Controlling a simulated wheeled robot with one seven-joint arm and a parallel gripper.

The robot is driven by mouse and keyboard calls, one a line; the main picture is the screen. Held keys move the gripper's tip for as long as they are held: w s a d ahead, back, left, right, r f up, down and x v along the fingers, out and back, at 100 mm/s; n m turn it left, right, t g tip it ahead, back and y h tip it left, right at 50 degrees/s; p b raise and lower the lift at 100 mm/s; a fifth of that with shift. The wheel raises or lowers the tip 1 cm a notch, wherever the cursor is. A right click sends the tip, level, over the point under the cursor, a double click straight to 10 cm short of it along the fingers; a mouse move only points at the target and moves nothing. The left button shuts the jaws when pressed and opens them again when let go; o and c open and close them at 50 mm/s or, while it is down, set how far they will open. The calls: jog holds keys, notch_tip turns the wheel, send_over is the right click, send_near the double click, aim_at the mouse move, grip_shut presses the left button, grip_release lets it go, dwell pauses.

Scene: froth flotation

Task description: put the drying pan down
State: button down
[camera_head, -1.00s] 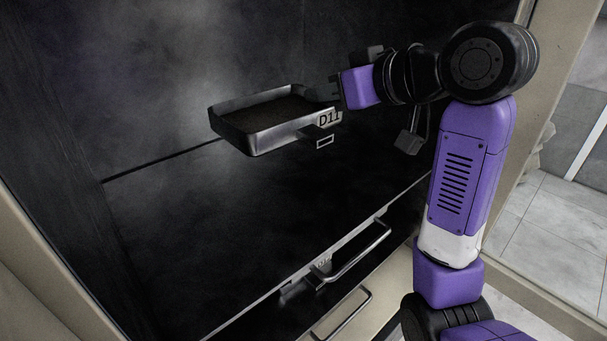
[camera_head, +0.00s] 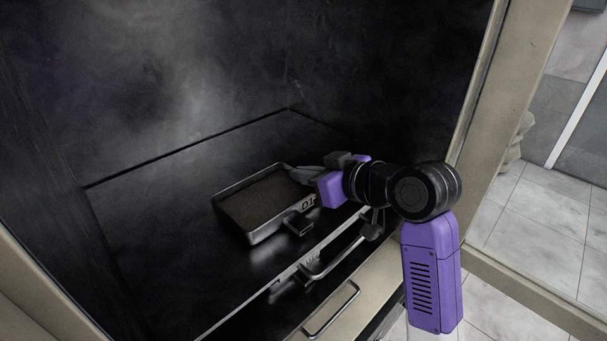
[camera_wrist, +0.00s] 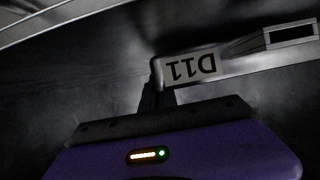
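The drying pan (camera_head: 231,222) is a shallow rectangular metal pan with dark grainy material in it. It is inside the dark chamber, low over the chamber floor (camera_head: 160,235) and roughly level. I cannot tell whether its underside touches the floor. My gripper (camera_head: 308,180) is at the pan's right end, shut on its wall beside the D11 label. In the wrist view the label (camera_wrist: 190,67) on the pan appears upside down, with a dark finger at its edge; the other finger is hidden.
The chamber's front edge with a bar handle (camera_head: 345,250) runs just in front of the pan. A second handle (camera_head: 332,312) is on the beige front below. The chamber floor left of and behind the pan is clear. A beige frame post (camera_head: 505,110) stands right of my arm.

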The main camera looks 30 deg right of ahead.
jog(key=shift+f, duration=0.15)
jog(key=shift+f, duration=0.2)
jog(key=c, duration=1.7)
grip_release()
jog(key=shift+r, duration=0.25)
jog(key=b+v, duration=0.1)
jog(key=v, duration=1.1)
jog(key=shift+f, duration=0.1)
